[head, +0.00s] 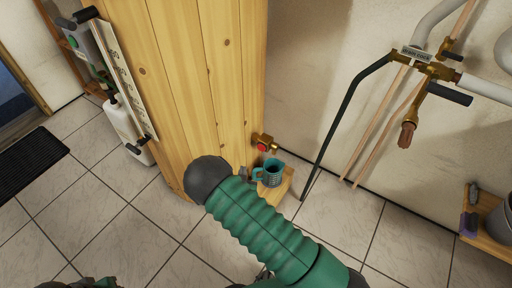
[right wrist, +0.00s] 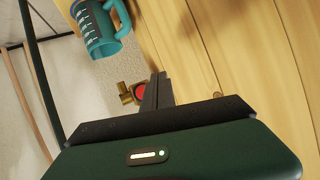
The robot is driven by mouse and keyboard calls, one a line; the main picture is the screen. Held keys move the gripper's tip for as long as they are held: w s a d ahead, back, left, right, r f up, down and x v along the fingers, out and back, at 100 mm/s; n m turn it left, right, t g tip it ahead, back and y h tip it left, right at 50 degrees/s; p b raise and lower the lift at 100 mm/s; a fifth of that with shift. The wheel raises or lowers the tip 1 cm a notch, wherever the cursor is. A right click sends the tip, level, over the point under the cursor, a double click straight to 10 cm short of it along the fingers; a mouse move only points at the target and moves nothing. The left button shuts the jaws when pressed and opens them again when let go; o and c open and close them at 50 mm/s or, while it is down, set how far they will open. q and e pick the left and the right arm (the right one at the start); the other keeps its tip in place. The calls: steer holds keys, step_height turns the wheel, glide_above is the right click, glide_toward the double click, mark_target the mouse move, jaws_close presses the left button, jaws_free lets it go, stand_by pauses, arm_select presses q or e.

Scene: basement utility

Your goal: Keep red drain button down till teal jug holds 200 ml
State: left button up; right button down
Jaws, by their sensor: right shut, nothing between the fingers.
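The red drain button (head: 262,147) sits on a brass fitting (head: 268,139) low on the wooden panel. The teal jug (head: 271,175) stands upright below it on a small wooden ledge. In the right wrist view the jug (right wrist: 98,30) shows white scale marks; I cannot read a liquid level. My right gripper (right wrist: 157,80) is shut and empty. Its fingertips overlap the right edge of the red button (right wrist: 141,91) in that view; I cannot tell if they touch it. In the head view my right forearm hides most of that gripper. My left gripper is out of view.
The wooden panel (head: 205,75) stands left of the fitting. A black pipe (head: 340,125) slants down right of the jug, before copper pipes and a brass valve (head: 433,75). A wooden shelf (head: 485,238) with a bucket is at far right.

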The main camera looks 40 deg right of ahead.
mark_target(261, 148)
steer(key=w+d+b, duration=0.1)
steer(key=w+d, duration=0.2)
steer(key=d, duration=0.5)
steer(key=shift+w+b, duration=0.2)
steer(key=shift+b, duration=0.15)
steer(key=shift+d+r, duration=0.15)
stand_by(1.9)
steer(key=shift+w+d, duration=0.15)
steer(key=shift+d, duration=0.15)
steer(key=shift+w+d, duration=0.15)
steer(key=shift+d, duration=0.3)
stand_by(4.1)
